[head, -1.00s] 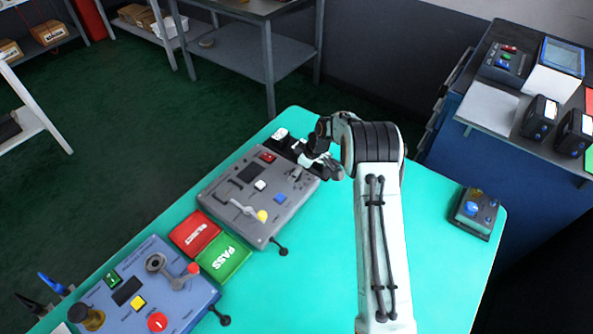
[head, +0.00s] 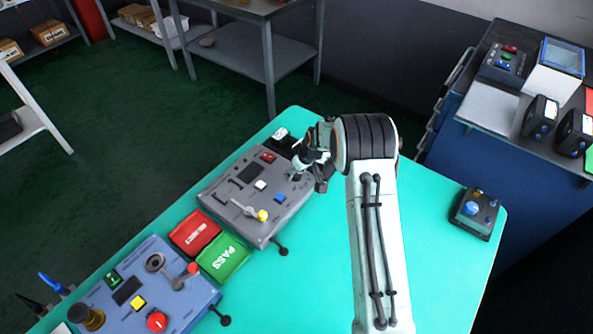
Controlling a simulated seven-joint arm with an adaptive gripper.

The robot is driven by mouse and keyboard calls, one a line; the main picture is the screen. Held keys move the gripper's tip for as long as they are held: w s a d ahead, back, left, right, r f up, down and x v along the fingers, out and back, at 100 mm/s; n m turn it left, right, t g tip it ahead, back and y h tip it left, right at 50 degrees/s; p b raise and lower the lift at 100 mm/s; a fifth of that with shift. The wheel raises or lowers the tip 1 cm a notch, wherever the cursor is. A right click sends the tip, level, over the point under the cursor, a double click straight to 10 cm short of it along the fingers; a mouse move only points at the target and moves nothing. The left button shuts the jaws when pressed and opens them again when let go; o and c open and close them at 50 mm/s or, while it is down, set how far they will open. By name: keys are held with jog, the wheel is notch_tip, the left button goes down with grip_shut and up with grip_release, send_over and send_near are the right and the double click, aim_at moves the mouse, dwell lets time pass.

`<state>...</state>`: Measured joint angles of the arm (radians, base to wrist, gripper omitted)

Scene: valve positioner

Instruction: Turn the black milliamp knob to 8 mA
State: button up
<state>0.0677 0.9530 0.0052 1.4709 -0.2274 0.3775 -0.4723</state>
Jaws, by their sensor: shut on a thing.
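The grey positioner panel (head: 225,205) lies on the turquoise table, with a small dark screen, a white button, a blue button, a red switch and a yellow-tipped lever on its top. My gripper (head: 301,173) is over the panel's upper right part, pointing down, with its fingers shut at the place of the black milliamp knob. The knob is almost wholly hidden by the fingers, and its pointer and scale cannot be read from here.
A blue-grey panel (head: 135,292) with a red-knobbed lever stands at the lower left. Red REJECT (head: 195,232) and green PASS (head: 224,258) blocks lie between the panels. A small control box (head: 474,214) stands at the right. The table's middle right is clear.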

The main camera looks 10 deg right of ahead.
jog(key=shift+m, duration=0.4)
jog(key=o, duration=1.2)
jog(key=shift+c, duration=0.2)
jog(key=shift+r, duration=0.1)
jog(key=v, duration=1.1)
jog(key=shift+s+r, duration=0.25)
jog(key=shift+r, duration=0.1)
